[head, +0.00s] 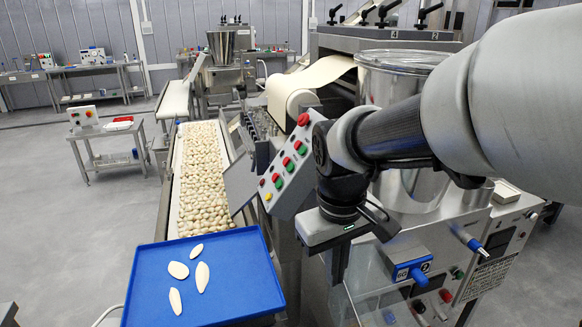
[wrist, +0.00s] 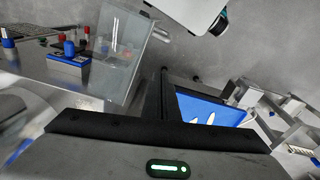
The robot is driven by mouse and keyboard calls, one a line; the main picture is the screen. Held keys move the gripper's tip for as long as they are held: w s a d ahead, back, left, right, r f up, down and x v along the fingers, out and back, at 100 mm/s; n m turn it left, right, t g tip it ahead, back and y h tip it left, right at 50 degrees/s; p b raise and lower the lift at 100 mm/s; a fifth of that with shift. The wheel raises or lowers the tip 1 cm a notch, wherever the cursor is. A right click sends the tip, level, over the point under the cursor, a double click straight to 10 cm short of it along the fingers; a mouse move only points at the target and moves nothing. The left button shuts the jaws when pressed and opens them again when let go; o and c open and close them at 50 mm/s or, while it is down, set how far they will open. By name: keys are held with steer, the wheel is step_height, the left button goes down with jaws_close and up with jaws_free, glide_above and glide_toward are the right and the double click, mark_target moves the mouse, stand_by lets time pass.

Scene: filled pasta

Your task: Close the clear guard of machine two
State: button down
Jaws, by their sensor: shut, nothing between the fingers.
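Machine two (head: 487,277) is the steel machine at the right of the head view, with a "2" label beside a blue block (head: 410,271) on its front. Its clear guard (head: 368,288) is a see-through panel at the lower left of that front, partly behind my arm. In the wrist view the guard (wrist: 122,52) shows as a clear box-like cover at the upper left; I cannot tell how far it stands open. My gripper (head: 338,268) points down just left of the guard, shut and empty. Its dark fingers (wrist: 165,95) look apart from the guard in the wrist view.
A blue tray (head: 145,285) with several pale pasta pieces stands at the lower left. A conveyor (head: 166,205) full of pasta runs behind it. A tilted button panel (head: 287,172) is close behind my gripper. A steel drum (head: 400,110) stands behind my arm. Open floor lies left.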

steer(key=w+a+f+n+g+h+b, duration=0.1)
steer(key=w+a+f+n+g, duration=0.1)
steer(key=f, duration=0.5)
steer(key=w+a+f+n+g+b, duration=0.1)
steer(key=w+a+f+n, duration=0.15)
steer(key=f, duration=0.35)
steer(key=s+d+f, duration=0.2)
steer(key=f, duration=0.3)
steer(key=s+d+f+b, duration=0.1)
steer(key=s+f, duration=0.2)
steer(key=f, duration=0.2)
steer(key=shift+s+d+m, duration=0.25)
steer(key=shift+d+m, duration=0.1)
steer(key=shift+m, duration=0.1)
steer(key=shift+f, duration=0.1)
